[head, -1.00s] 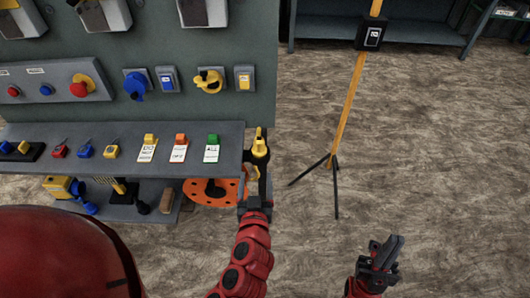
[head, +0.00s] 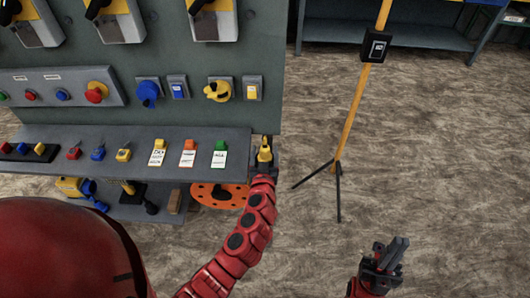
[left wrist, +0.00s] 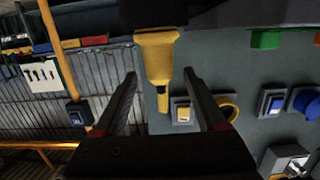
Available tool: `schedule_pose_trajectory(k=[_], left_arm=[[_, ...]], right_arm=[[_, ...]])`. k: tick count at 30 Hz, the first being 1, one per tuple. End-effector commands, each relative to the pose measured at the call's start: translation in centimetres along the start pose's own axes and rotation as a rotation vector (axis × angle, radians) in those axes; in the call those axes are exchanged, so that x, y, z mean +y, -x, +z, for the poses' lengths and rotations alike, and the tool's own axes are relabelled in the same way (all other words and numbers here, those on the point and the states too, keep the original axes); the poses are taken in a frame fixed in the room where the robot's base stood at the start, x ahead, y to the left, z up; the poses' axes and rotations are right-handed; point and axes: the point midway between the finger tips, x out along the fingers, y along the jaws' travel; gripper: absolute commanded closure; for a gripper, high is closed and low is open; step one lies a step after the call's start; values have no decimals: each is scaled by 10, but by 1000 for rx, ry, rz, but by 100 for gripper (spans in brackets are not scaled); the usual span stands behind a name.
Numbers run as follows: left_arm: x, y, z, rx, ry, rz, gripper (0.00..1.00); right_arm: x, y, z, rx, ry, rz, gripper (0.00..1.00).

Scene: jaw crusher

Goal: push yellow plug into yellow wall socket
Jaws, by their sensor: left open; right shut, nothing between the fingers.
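The yellow plug (head: 265,152) is at the right end of the grey shelf in the head view. In the left wrist view the plug (left wrist: 157,55) extends from a dark part at the top edge, between the two fingers. My left gripper (left wrist: 159,73) is open, one finger on each side of the plug, with no clear contact. The yellow wall socket (head: 218,91) is on the grey panel above the shelf; it also shows in the left wrist view (left wrist: 229,108), partly behind a finger. My right gripper (head: 398,243) is shut and empty, over the floor.
A blue socket (head: 149,93) and switch boxes are beside the yellow socket. Tagged padlocks (head: 189,152) stand on the grey shelf (head: 60,135). An orange disc (head: 219,196) is below. A yellow pole on a tripod (head: 340,165) stands to the right, with open floor around it.

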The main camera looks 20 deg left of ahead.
Motion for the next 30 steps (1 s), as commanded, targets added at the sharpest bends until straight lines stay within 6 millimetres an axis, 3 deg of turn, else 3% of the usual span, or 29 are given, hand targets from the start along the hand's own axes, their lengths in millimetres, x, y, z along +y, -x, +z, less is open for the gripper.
schedule_pose_trajectory(k=[6, 14, 26, 30], left_arm=[[0, -21, -1, 1, -1, -1, 26], [0, -23, 0, 0, -1, -1, 26], [0, -23, 0, -1, -1, -1, 96], [0, -23, 0, -1, -1, -1, 100]], right_arm=[[0, -6, -1, 0, 0, 0, 100], [0, -6, -1, 0, 0, 0, 100], [0, -6, -1, 0, 0, 0, 100], [0, -6, -1, 0, 0, 0, 100]])
